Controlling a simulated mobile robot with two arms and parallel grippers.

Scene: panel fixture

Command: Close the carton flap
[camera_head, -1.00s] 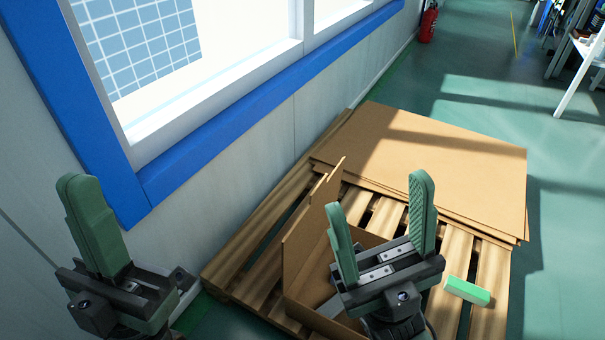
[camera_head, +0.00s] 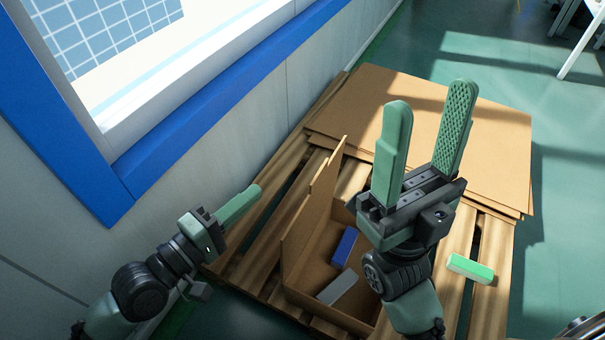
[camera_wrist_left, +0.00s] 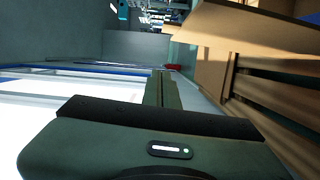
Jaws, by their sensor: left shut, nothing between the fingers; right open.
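An open carton (camera_head: 297,268) stands on a wooden pallet, its flap (camera_head: 313,205) standing up along the left side. A blue block (camera_head: 344,247) and a grey block (camera_head: 338,288) lie inside it. My left gripper (camera_head: 254,192) is shut and empty, left of the flap and apart from it in the head view. In the left wrist view its fingers (camera_wrist_left: 160,90) show at the middle, with cardboard (camera_wrist_left: 225,40) at the upper right. My right gripper (camera_head: 430,100) is open and empty, above the carton's right side, hiding part of it.
Flat cardboard sheets (camera_head: 375,100) lie on the pallet (camera_head: 270,220) behind the carton. A green and white block (camera_head: 470,268) lies on the slats to the right. A wall with a blue-framed window (camera_head: 200,125) runs along the left. Green floor (camera_head: 560,150) is open at right.

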